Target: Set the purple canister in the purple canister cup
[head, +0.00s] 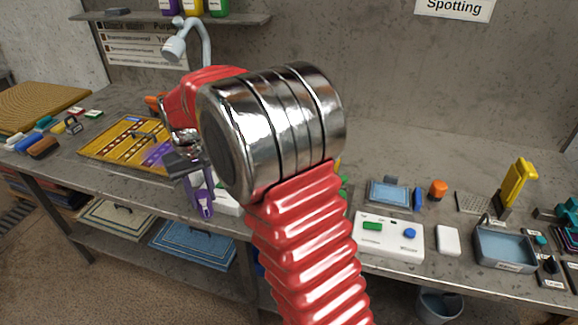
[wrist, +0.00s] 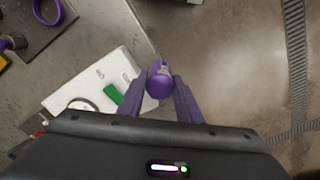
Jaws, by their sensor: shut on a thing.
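My gripper (head: 197,190) is shut on the purple canister (wrist: 159,82). In the wrist view the canister sits between the two purplish fingertips, its rounded end towards the camera. In the head view there is purple at the fingertips, but I cannot clearly tell canister from fingers. In the wrist view a purple ring (wrist: 47,10), likely the canister cup, stands on a dark plate at the upper left, apart from the gripper. A second purple shape (wrist: 14,42) lies beside it. In the head view the cup does not show; my arm covers the middle of the bench.
A white panel (wrist: 90,92) with a green block (wrist: 113,94) lies left of the canister in the wrist view. The bench edge runs close by, with open floor (wrist: 230,60) to the right. A yellow tray (head: 122,140) lies at the left, and a showerhead (head: 175,48) hangs behind.

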